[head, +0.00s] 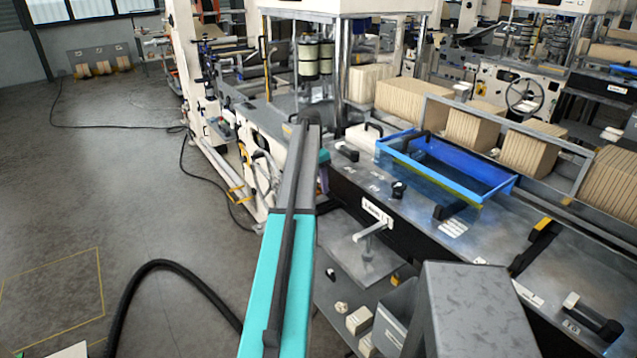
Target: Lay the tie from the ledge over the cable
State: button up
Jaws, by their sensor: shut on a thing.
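My arm reaches forward from the bottom middle of the head view, and its far end bends away beside the machine. My gripper is hidden behind the arm links, so neither its fingers nor anything in them shows. I cannot make out a tie on any ledge. A thin black cable (118,126) runs over the grey floor at the left, towards the machine's foot. Another dark cable (205,160) loops on the floor beside the machine. I cannot tell which cable the task means.
A machine bench (420,240) with a blue tray frame (492,191) fills the right. A grey metal box (478,310) stands close at bottom right. A thick black hose (160,264) arches at bottom left. The floor at left is mostly clear.

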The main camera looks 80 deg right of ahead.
aim_at(319, 205)
jog(key=shift+f, duration=0.2)
jog(key=shift+f+b, duration=2.05)
jog(key=shift+f, duration=2.35)
jog(key=shift+f, duration=0.25)
jog(key=o, duration=1)
jog(key=shift+c, duration=0.2)
notch_tip(319, 205, up, 14)
jog(key=w+a+b, duration=0.1)
jog(key=b, duration=0.2)
jog(key=shift+w+a+f+b, duration=0.15)
jog(key=shift+w+f+b, duration=0.05)
jog(key=shift+w+b, duration=0.1)
